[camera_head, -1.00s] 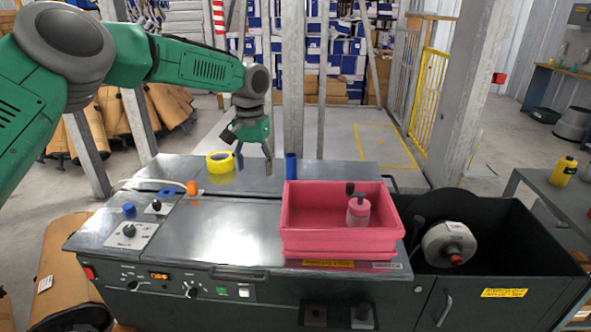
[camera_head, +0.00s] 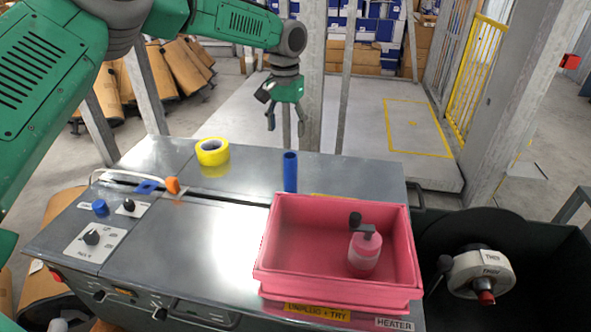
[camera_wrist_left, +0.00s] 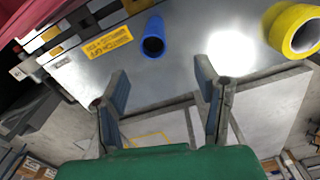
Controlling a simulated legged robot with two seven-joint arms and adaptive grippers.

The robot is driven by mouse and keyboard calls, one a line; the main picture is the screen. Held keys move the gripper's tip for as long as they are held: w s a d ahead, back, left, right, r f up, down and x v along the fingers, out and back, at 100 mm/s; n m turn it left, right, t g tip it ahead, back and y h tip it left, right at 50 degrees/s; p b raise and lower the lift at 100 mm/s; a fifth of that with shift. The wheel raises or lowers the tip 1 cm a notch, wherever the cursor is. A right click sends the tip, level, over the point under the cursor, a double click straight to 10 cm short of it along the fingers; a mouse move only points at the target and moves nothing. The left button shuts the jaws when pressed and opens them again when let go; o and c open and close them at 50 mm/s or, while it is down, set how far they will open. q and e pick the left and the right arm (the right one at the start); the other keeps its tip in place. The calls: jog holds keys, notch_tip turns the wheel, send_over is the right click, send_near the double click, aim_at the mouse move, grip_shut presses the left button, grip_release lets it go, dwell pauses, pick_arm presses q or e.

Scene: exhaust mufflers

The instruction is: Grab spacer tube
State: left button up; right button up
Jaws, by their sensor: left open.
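The spacer tube looks to be the blue upright cylinder (camera_head: 290,172) standing on the metal bench top, behind the pink tray. It also shows in the left wrist view (camera_wrist_left: 153,38), with its dark open end towards the camera, beyond and between the fingertips. My left gripper (camera_head: 285,126) hangs above the back edge of the bench, just behind and above the blue tube, and does not touch it. In the left wrist view its two fingers (camera_wrist_left: 163,92) are spread apart with nothing between them. My right gripper is not in view.
A pink tray (camera_head: 268,245) holds a pink bottle with a dark top (camera_head: 364,255). A yellow tape roll (camera_head: 212,152) lies left of the tube. Knobs and an orange-tipped cable (camera_head: 172,185) are at the bench's left. The bench top (camera_head: 200,240) between is clear.

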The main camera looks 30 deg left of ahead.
aim_at(290, 168)
pick_arm(q)
notch_tip(290, 168, down, 7)
jog(key=shift+f+b, duration=0.15)
jog(key=shift+b, duration=0.3)
jog(key=shift+d+f+b, duration=0.25)
jog(key=shift+f+b, duration=0.05)
jog(key=shift+f, duration=1.05)
jog(key=shift+d+f+b, duration=0.2)
jog(key=shift+f+b, duration=0.1)
jog(key=shift+f, duration=1.05)
jog(key=shift+c, duration=0.5)
grip_shut()
